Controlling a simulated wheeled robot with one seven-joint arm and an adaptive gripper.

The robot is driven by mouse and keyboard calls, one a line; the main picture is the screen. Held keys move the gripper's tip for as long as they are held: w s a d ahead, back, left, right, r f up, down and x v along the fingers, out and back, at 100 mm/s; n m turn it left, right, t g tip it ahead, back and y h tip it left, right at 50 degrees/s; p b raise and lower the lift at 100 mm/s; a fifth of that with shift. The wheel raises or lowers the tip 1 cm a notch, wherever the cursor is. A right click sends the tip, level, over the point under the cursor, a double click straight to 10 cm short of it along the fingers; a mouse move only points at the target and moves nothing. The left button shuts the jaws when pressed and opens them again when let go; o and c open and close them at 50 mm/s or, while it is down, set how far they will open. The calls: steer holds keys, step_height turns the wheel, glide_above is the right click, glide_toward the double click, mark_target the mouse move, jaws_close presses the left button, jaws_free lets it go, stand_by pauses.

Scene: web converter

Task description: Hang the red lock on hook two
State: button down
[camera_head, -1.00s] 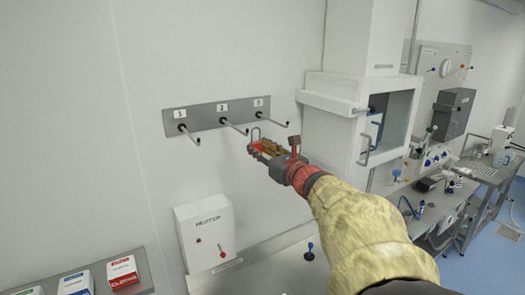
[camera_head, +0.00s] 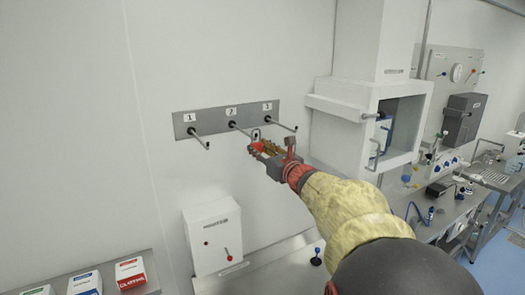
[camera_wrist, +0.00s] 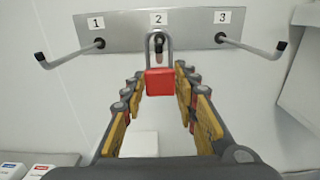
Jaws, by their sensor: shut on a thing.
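The red lock (camera_wrist: 160,83) has a red body and a grey shackle pointing up. It also shows in the head view (camera_head: 255,148). My gripper (camera_wrist: 161,76) is shut on the lock body, a finger on each side; in the head view the gripper (camera_head: 264,149) is just below the hook plate. Hook two (camera_wrist: 158,43) shows inside the outline of the shackle in the wrist view, below the label 2. In the head view hook two (camera_head: 239,127) runs toward the shackle, and its tip is hidden there. I cannot tell whether the shackle is around the hook.
Hook one (camera_wrist: 72,54) and hook three (camera_wrist: 252,47) stick out either side on the same grey plate (camera_head: 213,116). A white box with a red switch (camera_head: 213,240) is on the wall below. A white cabinet (camera_head: 346,107) stands at right. Several small boxes (camera_head: 131,274) sit lower left.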

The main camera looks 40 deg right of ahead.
steer(key=shift+x, duration=1.4)
steer(key=shift+w+d+f+b, duration=0.1)
steer(key=shift+w+f+b, duration=0.15)
steer(key=shift+f+b, duration=0.45)
steer(key=shift+w+f+b, duration=0.25)
steer(key=shift+f+b, duration=0.4)
steer(key=shift+b, duration=0.1)
steer(key=shift+f, duration=0.1)
steer(key=c, duration=1.3)
jaws_free()
steer(key=v, duration=1.2)
